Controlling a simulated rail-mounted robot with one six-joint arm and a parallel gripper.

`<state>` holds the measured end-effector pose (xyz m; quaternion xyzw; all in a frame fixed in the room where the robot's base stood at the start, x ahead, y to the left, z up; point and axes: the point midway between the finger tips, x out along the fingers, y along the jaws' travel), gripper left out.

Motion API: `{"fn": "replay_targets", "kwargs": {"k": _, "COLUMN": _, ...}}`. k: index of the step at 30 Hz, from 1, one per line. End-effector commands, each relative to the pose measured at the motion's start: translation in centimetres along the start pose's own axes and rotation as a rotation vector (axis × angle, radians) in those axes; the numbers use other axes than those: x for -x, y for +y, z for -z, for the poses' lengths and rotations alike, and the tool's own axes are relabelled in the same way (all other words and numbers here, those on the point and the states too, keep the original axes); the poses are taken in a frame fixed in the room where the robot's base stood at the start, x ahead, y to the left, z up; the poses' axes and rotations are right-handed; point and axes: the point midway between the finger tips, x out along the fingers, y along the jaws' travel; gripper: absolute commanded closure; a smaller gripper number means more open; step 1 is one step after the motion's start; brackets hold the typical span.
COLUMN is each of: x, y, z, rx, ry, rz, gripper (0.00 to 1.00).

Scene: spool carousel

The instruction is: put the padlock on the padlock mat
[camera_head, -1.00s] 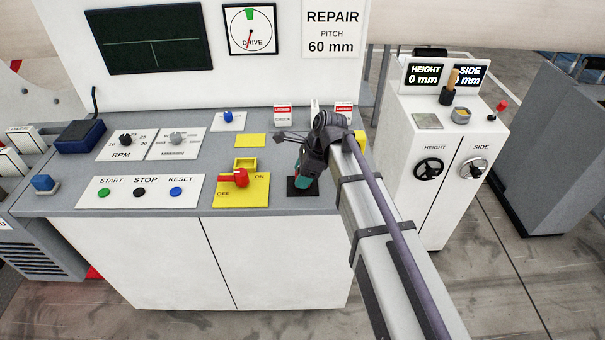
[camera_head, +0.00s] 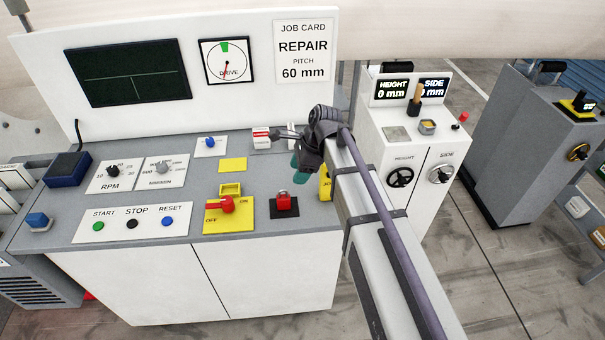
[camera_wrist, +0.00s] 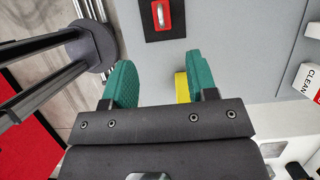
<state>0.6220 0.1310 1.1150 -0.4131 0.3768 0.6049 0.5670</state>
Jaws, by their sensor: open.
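The red padlock (camera_head: 283,201) sits on the black square mat (camera_head: 294,211) near the front right of the grey console top. In the wrist view the padlock (camera_wrist: 163,15) lies on the black mat (camera_wrist: 151,32) at the top, beyond my fingertips and apart from them. My gripper (camera_head: 298,160) is behind and above the mat in the head view. Its green fingers (camera_wrist: 163,82) are spread in the wrist view, with no object held between them. A yellow piece (camera_wrist: 181,87) shows beyond the right finger.
A yellow panel with a red OFF/ON switch (camera_head: 221,205) stands left of the mat. A yellow lettered piece (camera_head: 325,182) is partly hidden by my arm. Red-and-white tags (camera_head: 261,136) stand behind. A white cabinet with handwheels (camera_head: 400,178) is to the right.

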Motion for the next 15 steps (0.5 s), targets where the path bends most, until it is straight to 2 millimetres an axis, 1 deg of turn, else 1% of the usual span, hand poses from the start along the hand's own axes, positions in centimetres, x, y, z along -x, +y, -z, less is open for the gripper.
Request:
{"fn": "replay_targets", "kwargs": {"k": 2, "x": 0.2, "y": 2.0, "z": 1.3, "rx": 0.123, "ry": 0.033, "rz": 0.0, "gripper": 0.47}}
{"fn": "replay_targets", "kwargs": {"k": 4, "x": 0.7, "y": 4.8, "z": 3.2, "rx": 0.336, "ry": 0.09, "rz": -0.01, "gripper": 0.47}}
{"fn": "replay_targets", "kwargs": {"k": 5, "x": 0.9, "y": 6.3, "z": 4.2, "rx": 0.45, "ry": 0.12, "rz": -0.022, "gripper": 0.47}}
{"fn": "replay_targets", "kwargs": {"k": 6, "x": 1.3, "y": 8.3, "z": 5.5, "rx": 0.612, "ry": 0.159, "rz": -0.044, "gripper": 0.47}}
{"fn": "replay_targets", "kwargs": {"k": 8, "x": 1.9, "y": 11.2, "z": 7.3, "rx": 0.855, "ry": 0.214, "rz": -0.094, "gripper": 0.47}}
{"fn": "replay_targets", "kwargs": {"k": 9, "x": 2.2, "y": 12.9, "z": 8.4, "rx": 1.004, "ry": 0.244, "rz": -0.134, "gripper": 0.47}}
{"fn": "replay_targets", "kwargs": {"k": 12, "x": 3.0, "y": 16.1, "z": 10.4, "rx": 1.297, "ry": 0.287, "rz": -0.231, "gripper": 0.47}}
{"fn": "replay_targets", "kwargs": {"k": 15, "x": 3.3, "y": 17.5, "z": 11.4, "rx": 1.445, "ry": 0.301, "rz": -0.29, "gripper": 0.47}}
